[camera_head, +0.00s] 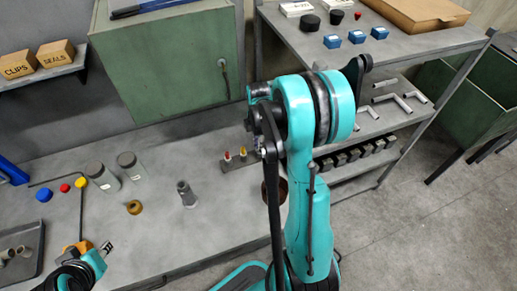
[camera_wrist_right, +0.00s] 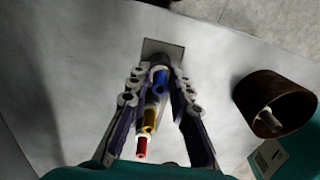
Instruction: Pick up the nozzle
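A small stand (camera_wrist_right: 163,50) carries a row of blue (camera_wrist_right: 159,80), yellow (camera_wrist_right: 149,120) and red (camera_wrist_right: 142,147) tipped pieces, likely nozzles. The red (camera_head: 228,157) and yellow (camera_head: 243,152) ones also show in the head view; my right arm hides the blue one there. My right gripper (camera_wrist_right: 157,75) is open, its fingers spread on either side of the row. I cannot tell whether they touch any piece. My left gripper (camera_head: 85,272) is at the lower left of the head view, partly cut off; its fingers are unclear.
A brown cup (camera_wrist_right: 275,105) with a small piece inside stands right of the row. A grey fitting (camera_head: 186,195), a brass ring (camera_head: 134,207) and two jars (camera_head: 131,166) stand on the bench. A green cabinet (camera_head: 165,70) is behind. A shelf rack (camera_head: 400,50) stands right.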

